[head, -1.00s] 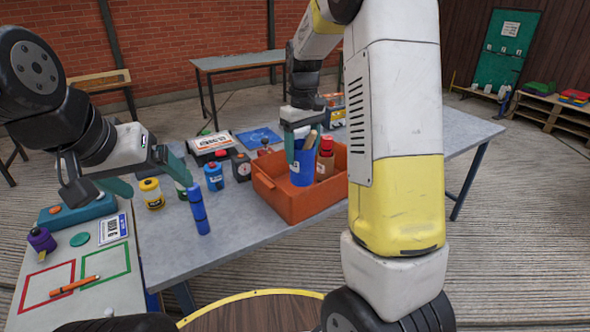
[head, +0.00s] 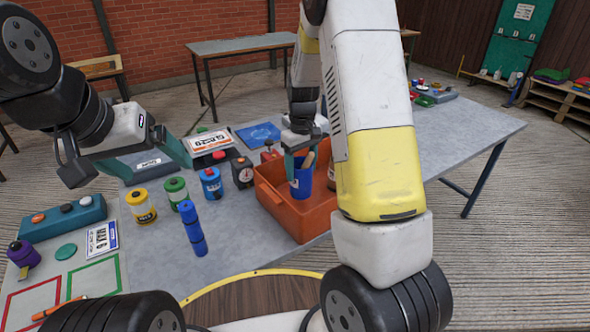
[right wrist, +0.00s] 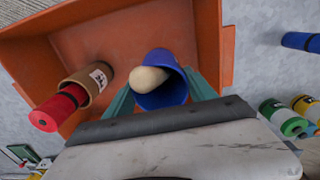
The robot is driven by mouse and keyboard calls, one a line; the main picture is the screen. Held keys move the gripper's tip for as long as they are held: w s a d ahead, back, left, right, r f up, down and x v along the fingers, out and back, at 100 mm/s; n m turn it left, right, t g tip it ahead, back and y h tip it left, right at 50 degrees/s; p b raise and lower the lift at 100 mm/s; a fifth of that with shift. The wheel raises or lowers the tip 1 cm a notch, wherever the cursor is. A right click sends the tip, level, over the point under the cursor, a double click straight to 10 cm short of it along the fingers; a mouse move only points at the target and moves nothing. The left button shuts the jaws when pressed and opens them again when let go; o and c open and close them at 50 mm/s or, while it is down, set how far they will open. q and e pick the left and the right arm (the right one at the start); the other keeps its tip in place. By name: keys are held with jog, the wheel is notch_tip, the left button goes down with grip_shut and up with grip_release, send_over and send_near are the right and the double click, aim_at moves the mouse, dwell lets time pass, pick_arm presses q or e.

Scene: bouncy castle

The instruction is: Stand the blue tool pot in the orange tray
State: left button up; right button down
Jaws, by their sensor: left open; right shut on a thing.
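The blue tool pot (head: 301,182) is in the orange tray (head: 303,220), upright in the head view, with a wooden handle sticking out of its top. My right gripper (head: 302,143) is shut on the pot near its rim. In the right wrist view the pot (right wrist: 164,92) sits between my fingers, over the tray's floor (right wrist: 130,45). I cannot tell whether its base touches the floor. My left gripper (head: 128,166) is open and empty, above the left part of the table.
A brown bottle with a red cap (right wrist: 75,95) is in the tray beside the pot. A blue cylinder (head: 194,228) and several small jars stand left of the tray. A blue sheet (head: 259,135) lies behind.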

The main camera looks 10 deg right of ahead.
jog(key=shift+f, duration=2.55)
jog(key=shift+c, duration=1.5)
grip_release()
jog(key=shift+f, duration=0.1)
notch_tip(320, 180, up, 12)
jog(key=shift+f, duration=0.1)
notch_tip(320, 180, up, 8)
jog(key=m+t+y, duration=0.1)
jog(key=t, duration=0.1)
send_over(301, 181)
jog(key=s, duration=0.2)
jog(key=s+r+m+t, duration=0.1)
jog(key=s+r, duration=0.1)
jog(key=s, duration=0.4)
jog(key=s+a+r+m+t, duration=0.1)
jog(key=s+r, duration=0.2)
jog(key=s, duration=0.4)
jog(key=s+r+m+t+y, duration=0.1)
jog(key=s+r+t, duration=0.1)
jog(key=s, duration=0.4)
jog(key=shift+s+a+r, duration=0.15)
jog(key=shift+a+r, duration=0.1)
jog(key=shift+r, duration=0.4)
